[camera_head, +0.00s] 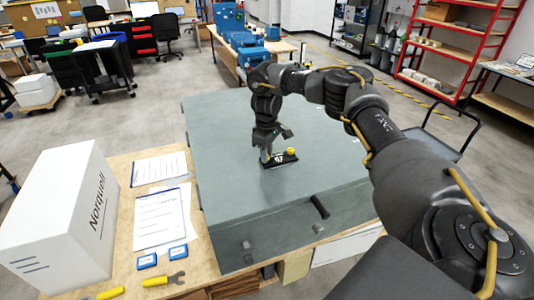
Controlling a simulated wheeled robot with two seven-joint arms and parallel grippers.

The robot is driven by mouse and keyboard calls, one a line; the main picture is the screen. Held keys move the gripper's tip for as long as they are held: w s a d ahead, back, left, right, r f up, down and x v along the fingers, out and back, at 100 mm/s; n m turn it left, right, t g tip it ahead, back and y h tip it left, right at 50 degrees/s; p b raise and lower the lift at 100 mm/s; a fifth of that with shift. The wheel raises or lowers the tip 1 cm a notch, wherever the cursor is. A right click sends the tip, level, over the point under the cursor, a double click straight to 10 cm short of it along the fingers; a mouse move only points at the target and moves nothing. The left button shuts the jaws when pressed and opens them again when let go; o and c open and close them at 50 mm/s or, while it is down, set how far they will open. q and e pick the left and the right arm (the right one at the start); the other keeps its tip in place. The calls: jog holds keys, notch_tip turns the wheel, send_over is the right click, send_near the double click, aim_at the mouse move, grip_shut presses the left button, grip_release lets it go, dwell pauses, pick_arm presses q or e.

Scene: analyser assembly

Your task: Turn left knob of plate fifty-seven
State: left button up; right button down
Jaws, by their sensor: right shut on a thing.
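A small black plate (280,162) with a white number, too small to read surely, lies on top of the large grey-green box (225,180). A yellow knob (291,151) shows at the plate's right end. My right gripper (267,156) reaches down from above to the plate's left end. It is shut on the left knob there, which its fingers hide. How far that knob is turned cannot be seen. My left gripper is not in view.
The box stands on a wooden table with a white "Norwell" carton (62,220), paper sheets (162,218), two blue cards (178,252) and yellow-handled tools (163,280). A dark handle (320,207) sticks out of the box's front. The box top around the plate is clear.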

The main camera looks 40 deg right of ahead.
jog(key=m, duration=0.4)
jog(key=shift+w+r+m, duration=0.2)
jog(key=shift+r+m, duration=0.05)
jog(key=shift+m, duration=0.05)
jog(key=m, duration=0.3)
jog(key=shift+m, duration=0.4)
jog(key=m, duration=0.3)
jog(key=shift+a, duration=0.1)
jog(key=shift+m, duration=2.1)
jog(key=shift+f, duration=0.1)
jog(key=c, duration=1.5)
grip_release()
jog(key=o, duration=0.3)
jog(key=shift+f, duration=0.15)
